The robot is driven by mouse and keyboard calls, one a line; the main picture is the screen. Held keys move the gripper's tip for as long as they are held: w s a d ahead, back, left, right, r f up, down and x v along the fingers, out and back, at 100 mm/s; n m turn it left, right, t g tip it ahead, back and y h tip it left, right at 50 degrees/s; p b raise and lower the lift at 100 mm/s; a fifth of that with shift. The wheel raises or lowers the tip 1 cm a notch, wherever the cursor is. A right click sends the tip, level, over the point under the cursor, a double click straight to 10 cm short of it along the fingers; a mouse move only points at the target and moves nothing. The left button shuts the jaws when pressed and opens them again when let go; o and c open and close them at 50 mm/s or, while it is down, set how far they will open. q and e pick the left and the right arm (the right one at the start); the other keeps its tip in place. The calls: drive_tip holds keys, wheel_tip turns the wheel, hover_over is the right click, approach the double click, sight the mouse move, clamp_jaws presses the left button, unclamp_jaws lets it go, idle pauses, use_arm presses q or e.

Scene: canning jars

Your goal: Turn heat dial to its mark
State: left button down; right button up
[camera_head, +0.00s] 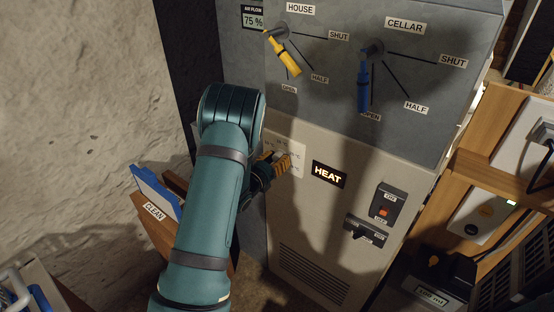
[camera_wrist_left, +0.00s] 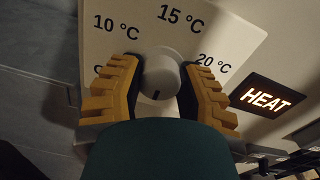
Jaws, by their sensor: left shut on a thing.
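The heat dial (camera_wrist_left: 160,72) is a round pale knob on a white scale plate (camera_wrist_left: 140,35). Around it I read 10 °C, 15 °C and 20 °C; another label at the left is mostly hidden. A dark line on the knob points toward the bottom of the wrist picture. My left gripper (camera_wrist_left: 160,85) is shut on the knob, one orange-padded finger on each side. In the head view, my left gripper (camera_head: 276,162) is at the plate and hides the knob. I see no clear target mark. My right gripper is not in view.
A lit HEAT sign (camera_head: 328,174) is right of the plate. Below it are a switch with a red button (camera_head: 384,207) and a black lever (camera_head: 364,232). Above hang a yellow lever (camera_head: 284,55) and a blue lever (camera_head: 364,85).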

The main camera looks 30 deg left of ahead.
use_arm(q)
drive_tip(key=shift+w+r, duration=0.1)
drive_tip(key=shift+r, duration=0.15)
idle(0.3)
drive_tip(key=c, duration=0.5)
unclamp_jaws()
drive_tip(key=shift+f, duration=0.15)
drive_tip(key=shift+s, duration=0.65)
drive_tip(key=s, duration=1)
drive_tip(key=shift+s+a, duration=0.35)
drive_tip(key=shift+s, duration=0.05)
drive_tip(key=shift+f, duration=0.1)
